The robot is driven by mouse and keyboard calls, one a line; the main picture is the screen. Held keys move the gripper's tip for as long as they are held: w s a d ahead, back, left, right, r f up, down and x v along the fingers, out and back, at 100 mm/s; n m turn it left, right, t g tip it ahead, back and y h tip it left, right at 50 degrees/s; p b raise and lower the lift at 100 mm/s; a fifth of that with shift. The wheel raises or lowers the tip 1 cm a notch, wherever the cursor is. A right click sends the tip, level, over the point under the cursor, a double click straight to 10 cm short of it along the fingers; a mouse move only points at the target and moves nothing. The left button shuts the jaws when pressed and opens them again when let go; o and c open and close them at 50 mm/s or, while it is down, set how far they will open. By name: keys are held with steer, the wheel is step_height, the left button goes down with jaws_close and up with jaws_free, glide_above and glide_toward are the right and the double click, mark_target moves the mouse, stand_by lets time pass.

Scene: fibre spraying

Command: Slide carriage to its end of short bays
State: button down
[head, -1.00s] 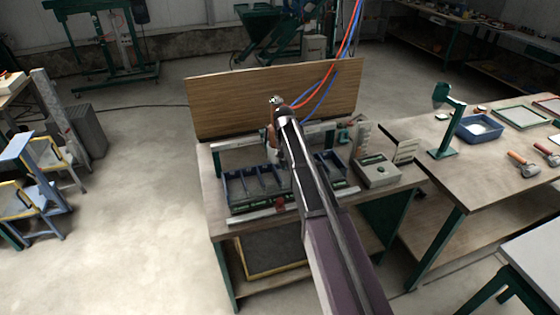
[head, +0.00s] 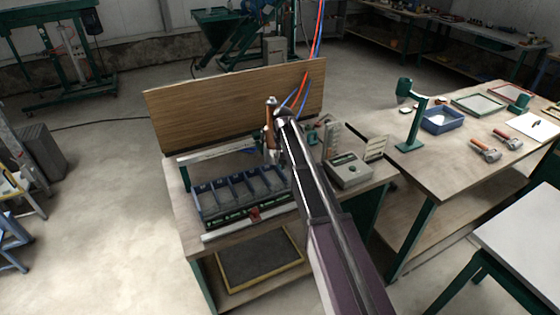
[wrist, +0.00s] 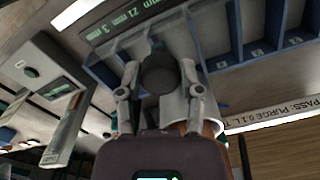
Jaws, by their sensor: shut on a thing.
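The row of blue bays (head: 238,190) sits on the workbench (head: 185,236), with a green readout strip along its front; the bays also show in the wrist view (wrist: 262,40). My gripper (wrist: 160,84) is shut around a dark round knob-like part on a grey body, which I take for the carriage (wrist: 158,72). In the head view, my gripper (head: 274,143) is over the right part of the bay row. A copper-brown upright part (head: 269,130) stands beside it, with red and blue hoses behind. My arm hides the right end of the bays.
A wooden board (head: 225,105) stands behind the bays. A small red piece (head: 254,214) is at the front rail. The second table (head: 450,150) holds tools and a blue tray.

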steer(key=shift+c, duration=1.3)
jaws_free()
steer(key=shift+s+a, duration=0.15)
